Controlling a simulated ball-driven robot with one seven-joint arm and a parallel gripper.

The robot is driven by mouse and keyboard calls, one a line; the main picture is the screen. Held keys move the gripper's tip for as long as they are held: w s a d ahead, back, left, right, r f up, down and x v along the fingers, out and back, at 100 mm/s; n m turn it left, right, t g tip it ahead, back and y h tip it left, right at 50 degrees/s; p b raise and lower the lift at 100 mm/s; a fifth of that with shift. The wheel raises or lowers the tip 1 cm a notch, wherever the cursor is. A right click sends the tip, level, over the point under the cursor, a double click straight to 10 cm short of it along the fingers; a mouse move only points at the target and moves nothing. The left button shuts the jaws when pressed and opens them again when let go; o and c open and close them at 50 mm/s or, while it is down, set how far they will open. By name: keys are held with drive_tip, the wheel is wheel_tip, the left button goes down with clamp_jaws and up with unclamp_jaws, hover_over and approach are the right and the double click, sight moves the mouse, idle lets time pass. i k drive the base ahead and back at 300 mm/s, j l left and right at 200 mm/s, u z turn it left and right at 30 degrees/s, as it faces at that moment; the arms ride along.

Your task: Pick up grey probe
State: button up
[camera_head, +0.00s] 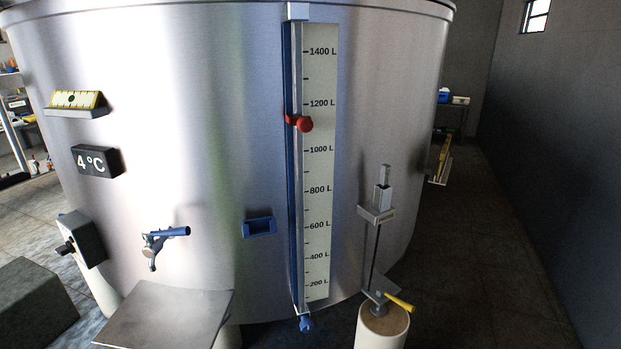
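What looks like the grey probe (382,197) is at the right of the steel tank's front. It has a light grey block-shaped head with a narrow top piece and stands upright in a small labelled bracket (369,213) on the tank wall. A thin dark rod (375,255) runs down below the bracket towards a valve with a yellow handle (400,302). The label is too small to read. My gripper is not in view.
The tank (200,130) fills most of the view, with a level scale (320,170), a red marker (304,124), a blue holder (259,227) and a tap (160,241). A grey plate (165,318) juts out at lower left. Floor is clear at right.

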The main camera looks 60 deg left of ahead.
sight(386, 169)
drive_tip(key=u, duration=1.25)
drive_tip(key=i+l, duration=0.15)
drive_tip(key=l, duration=0.3)
drive_tip(key=i+l, duration=0.1)
drive_tip(key=l, duration=0.3)
drive_tip(key=i+l, duration=0.15)
drive_tip(key=l, duration=0.3)
